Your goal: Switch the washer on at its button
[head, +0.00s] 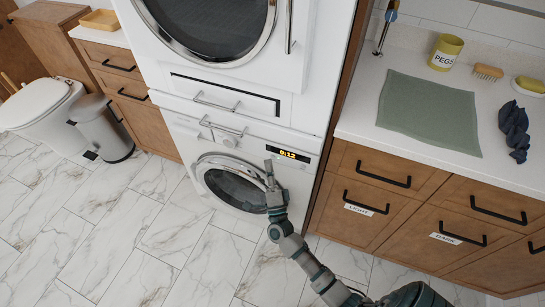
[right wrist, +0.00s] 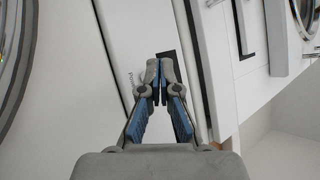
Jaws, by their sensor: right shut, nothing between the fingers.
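The white washer (head: 185,138) stands at the bottom of a white stack, with a round door (head: 228,183) on its front. Its dark display (head: 287,154) shows lit yellow digits that look like 0:12. A round knob (head: 229,142) sits left of the display. My right gripper (head: 269,170) is shut and empty in front of the washer, just below and left of the display. In the right wrist view its closed fingertips (right wrist: 159,72) overlap the washer's front panel by a dark rectangle. I cannot tell whether they touch it. I cannot make out the button. My left gripper is out of view.
Wooden drawers (head: 368,195) under a counter stand close on the right. The counter holds a green mat (head: 430,113) and a yellow PEGS cup (head: 446,52). A grey bin (head: 103,128) and a toilet (head: 40,105) are at left. The marble floor (head: 130,235) in front is clear.

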